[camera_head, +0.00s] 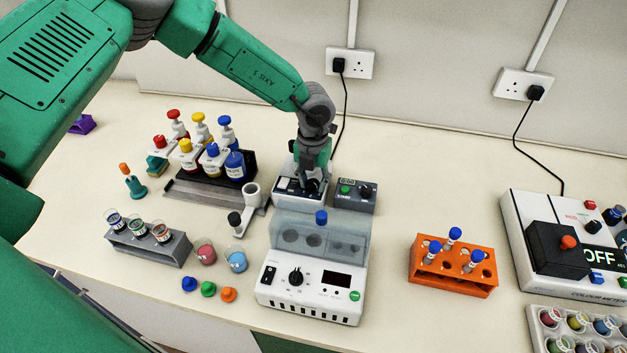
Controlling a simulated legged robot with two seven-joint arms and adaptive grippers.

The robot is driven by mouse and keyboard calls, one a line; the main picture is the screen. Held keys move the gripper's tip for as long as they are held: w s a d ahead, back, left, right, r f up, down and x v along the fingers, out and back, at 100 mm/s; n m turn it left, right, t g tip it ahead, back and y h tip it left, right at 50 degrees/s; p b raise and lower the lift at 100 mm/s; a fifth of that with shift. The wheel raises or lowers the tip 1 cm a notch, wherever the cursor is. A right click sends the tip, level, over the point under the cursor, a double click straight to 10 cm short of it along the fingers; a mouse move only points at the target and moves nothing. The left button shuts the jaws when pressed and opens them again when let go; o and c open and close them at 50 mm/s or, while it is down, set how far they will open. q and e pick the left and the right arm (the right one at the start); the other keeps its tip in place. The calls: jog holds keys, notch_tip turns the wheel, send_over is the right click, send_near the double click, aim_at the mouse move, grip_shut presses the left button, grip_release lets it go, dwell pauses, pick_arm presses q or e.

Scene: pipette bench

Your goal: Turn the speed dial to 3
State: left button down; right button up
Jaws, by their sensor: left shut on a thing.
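My left gripper (313,184) points down at the dark front panel of a small white device (287,184) at the back middle of the bench. It is shut on a dark knob there, which looks like the speed dial. The fingers hide most of this knob, so its pointer and marks cannot be read. Right beside it stands a dark grey control box (355,204) with a green button (346,189) and a black knob of its own. My right gripper is not in view.
In front stands a white block unit (312,307) with a clear lid and a black knob (295,277). Bottles in a dark rack (238,165) are at left. An orange tube rack (455,284) and a colorimeter (522,215) are at right. Free bench lies behind the orange rack.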

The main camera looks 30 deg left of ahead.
aim_at(313, 180)
pick_arm(q)
jog(key=shift+w+r+n, duration=0.25)
jog(key=shift+n, duration=0.65)
jog(key=c, duration=1.2)
grip_release()
jog(key=shift+f, duration=0.15)
jog(key=shift+s, duration=0.1)
notch_tip(313, 180, up, 12)
jog(key=shift+a+f, duration=0.1)
